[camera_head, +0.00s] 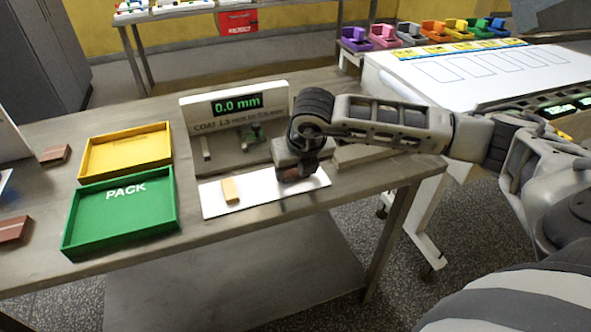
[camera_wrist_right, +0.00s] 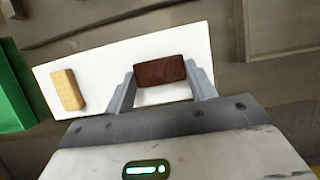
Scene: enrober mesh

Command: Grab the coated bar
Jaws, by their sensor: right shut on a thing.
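The coated bar (camera_wrist_right: 160,71) is dark brown and lies over the white mat (camera_wrist_right: 103,65) in the right wrist view. My right gripper (camera_wrist_right: 160,78) is shut on it, one finger at each end. In the head view my right gripper (camera_head: 297,175) is low over the right part of the white mat (camera_head: 262,194), and only a bit of the bar shows under it. I cannot tell whether the bar touches the mat. A pale, uncoated bar (camera_head: 230,190) lies on the mat to the left. My left gripper is not in view.
A gauge (camera_head: 236,118) reading 0.0 mm stands behind the mat. A green PACK tray (camera_head: 123,228) and a yellow tray (camera_head: 125,152) sit to the left. Brown pieces (camera_head: 54,155) lie at the far left. The table strip between green tray and mat is clear.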

